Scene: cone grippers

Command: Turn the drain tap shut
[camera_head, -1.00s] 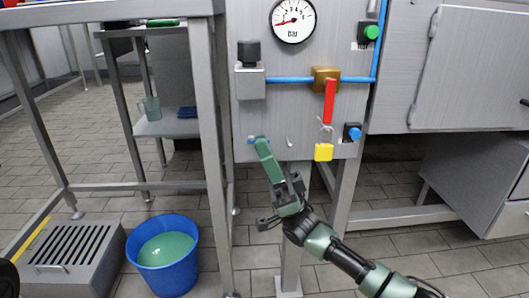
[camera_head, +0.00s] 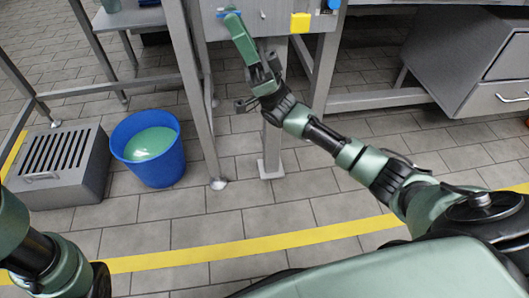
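A small blue tap handle (camera_head: 222,14) shows at the top edge of the head view, low on the grey panel; I take it for the drain tap. My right gripper (camera_head: 232,18) reaches up to it from below, its green fingertips at or over the blue part. The fingers overlap in this view, so I cannot tell whether they are open or closed on the handle. The tap's body is mostly hidden behind the fingertips. My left arm shows at the lower left, but its gripper is out of view.
A blue bucket (camera_head: 157,168) with green liquid stands on the tiled floor, beside a grey slotted box (camera_head: 62,165). Metal legs stand close by. A yellow line (camera_head: 250,244) crosses the floor.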

